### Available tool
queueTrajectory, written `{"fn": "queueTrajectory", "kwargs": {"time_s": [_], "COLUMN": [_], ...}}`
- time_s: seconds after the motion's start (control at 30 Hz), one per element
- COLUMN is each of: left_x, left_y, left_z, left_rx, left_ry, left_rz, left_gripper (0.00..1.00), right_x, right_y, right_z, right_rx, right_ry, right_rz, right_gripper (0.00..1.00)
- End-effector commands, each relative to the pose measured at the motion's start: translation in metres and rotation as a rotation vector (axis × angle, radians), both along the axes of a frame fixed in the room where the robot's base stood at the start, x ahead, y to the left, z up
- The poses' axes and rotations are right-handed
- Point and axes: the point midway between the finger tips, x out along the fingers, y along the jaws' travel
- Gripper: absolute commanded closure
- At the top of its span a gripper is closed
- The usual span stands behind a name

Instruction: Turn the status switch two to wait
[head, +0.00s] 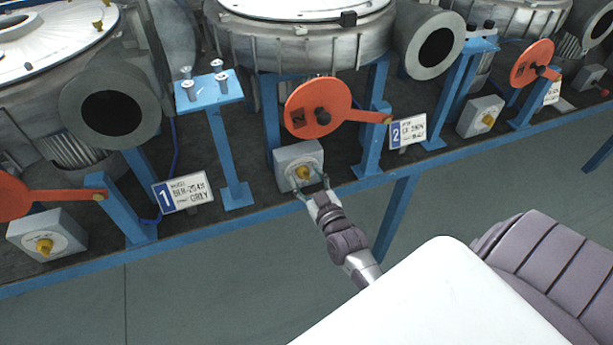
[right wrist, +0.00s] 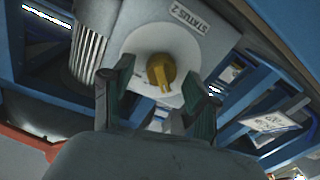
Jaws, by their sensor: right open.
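The status 2 switch is a grey box with a yellow knob (head: 302,172) on a pale dial, on the blue bench below the middle blower. In the right wrist view its yellow knob (right wrist: 161,72) is close, under a label reading "STATUS 2". The knob's pointer position against the dial marks is too small to read. My right gripper (head: 313,187) is open in front of the box. In the right wrist view its fingers (right wrist: 158,92) stand to either side of the knob, apart from it. My left gripper is not in view.
An orange disc with a lever (head: 318,108) sits just above the switch box. Plate 2 (head: 408,132) stands to the right, plate 1 (head: 183,193) to the left. Other switch boxes are at left (head: 46,235) and right (head: 480,116). The floor in front is clear.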

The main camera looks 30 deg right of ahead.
Motion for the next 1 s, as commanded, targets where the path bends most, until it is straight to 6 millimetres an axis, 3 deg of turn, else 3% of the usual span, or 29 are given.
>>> {"fn": "queueTrajectory", "kwargs": {"time_s": [0.33, 0.67, 1.0], "left_x": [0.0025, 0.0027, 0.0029], "left_y": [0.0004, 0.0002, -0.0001], "left_z": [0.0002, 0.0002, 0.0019], "left_rx": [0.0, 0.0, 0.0], "left_ry": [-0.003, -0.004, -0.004], "left_rz": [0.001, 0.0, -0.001], "left_gripper": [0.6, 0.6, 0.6], "right_x": [0.0036, 0.0034, 0.0035], "right_y": [-0.0004, -0.0004, -0.0006], "right_z": [-0.0004, -0.0002, 0.0001], "right_rx": [0.0, 0.0, 0.045], "right_ry": [0.001, 0.001, -0.01], "right_rz": [0.001, 0.0, 0.0], "right_gripper": [0.43, 0.98, 1.0]}}
